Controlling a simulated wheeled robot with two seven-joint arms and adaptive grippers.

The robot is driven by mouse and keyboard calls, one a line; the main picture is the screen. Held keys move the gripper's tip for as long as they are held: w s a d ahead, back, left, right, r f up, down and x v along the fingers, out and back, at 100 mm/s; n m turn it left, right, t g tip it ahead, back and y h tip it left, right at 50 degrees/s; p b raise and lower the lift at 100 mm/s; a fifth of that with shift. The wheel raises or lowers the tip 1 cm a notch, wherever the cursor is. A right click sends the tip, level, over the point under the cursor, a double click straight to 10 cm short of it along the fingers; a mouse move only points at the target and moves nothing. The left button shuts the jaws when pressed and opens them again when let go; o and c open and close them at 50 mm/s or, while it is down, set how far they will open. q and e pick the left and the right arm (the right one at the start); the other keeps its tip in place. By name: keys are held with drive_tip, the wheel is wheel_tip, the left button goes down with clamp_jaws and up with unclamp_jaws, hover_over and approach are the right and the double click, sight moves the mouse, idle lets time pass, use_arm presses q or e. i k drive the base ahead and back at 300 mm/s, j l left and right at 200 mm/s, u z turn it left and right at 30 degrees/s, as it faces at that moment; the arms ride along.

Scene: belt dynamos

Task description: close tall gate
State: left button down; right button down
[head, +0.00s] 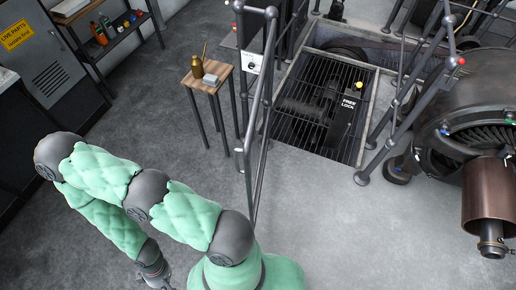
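A grey tubular rail frame (262,110), which looks like the tall gate, stands left of the floor pit and runs from the back toward me. A white plate with a dark round mark (253,62) is fixed on it near the top. I cannot tell exactly where the gate part ends and fixed railing begins, or whether it is latched. My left arm bends out to the left and down; its gripper (154,278) is at the bottom edge, well away from the rail frame, and its fingers are too small and cut off to read. My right gripper is not in view.
A grating (285,133) marked near "FREE LOCK" covers the pit. A small wooden table (212,84) with a brass can (197,68) stands left of the rails. A large dark machine (480,105) fills the right. The floor in front is clear.

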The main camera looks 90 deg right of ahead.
sight(270, 46)
drive_tip(key=i+z, duration=0.25)
drive_tip(key=z, duration=0.15)
drive_tip(key=i+z, duration=0.2)
drive_tip(key=z, duration=0.15)
drive_tip(key=i+j+z, duration=0.2)
drive_tip(key=z, duration=0.2)
drive_tip(key=i+j+z, duration=0.2)
drive_tip(key=z, duration=2.3)
drive_tip(key=i+j+z, duration=0.2)
drive_tip(key=j, duration=0.3)
